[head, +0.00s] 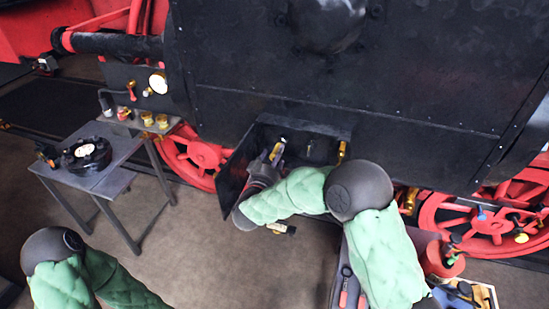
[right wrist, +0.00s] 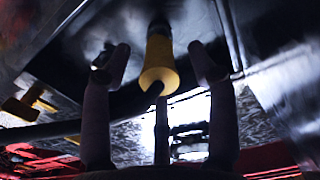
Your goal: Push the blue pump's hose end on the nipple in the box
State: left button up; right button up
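My right gripper (head: 277,151) reaches into the open black box (head: 232,180) under the locomotive's side. In the right wrist view its two fingers (right wrist: 160,62) stand apart on either side of a yellow hose end (right wrist: 158,66), with gaps visible on both sides. A black hose (right wrist: 75,130) runs from the left to the hose end's near side. The far side of the hose end meets a dark round part (right wrist: 158,27) on a dark surface. I cannot tell how far it sits on the nipple. The blue pump is not clearly identifiable. My left gripper is out of the head view.
A grey table (head: 118,150) at left carries a round black item (head: 86,154). Brass fittings (head: 154,119) stand on a shelf behind it. Red wheels (head: 192,157) flank the box.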

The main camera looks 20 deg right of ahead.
jog(key=shift+f, duration=0.1)
jog(key=v, duration=1.2)
notch_tip(320, 180, down, 36)
jog(key=n+g+y+b, duration=0.4)
jog(key=y+b, duration=0.4)
jog(key=b, duration=0.5)
jog(key=s+a+f+g+y+b, duration=0.1)
jog(key=s+f+g+y+b, duration=0.2)
jog(key=s+f, duration=0.9)
jog(key=s+a+f+g+y+b, duration=0.1)
jog(key=s+f+g+y+b, duration=0.2)
jog(key=s+f+g+b, duration=0.4)
jog(key=s+f+b, duration=0.2)
jog(key=s+f, duration=0.3)
jog(key=f, duration=0.4)
jog(key=shift+s+a+f+g, duration=0.25)
jog(key=shift+a+g, duration=0.05)
jog(key=shift+a, duration=0.1)
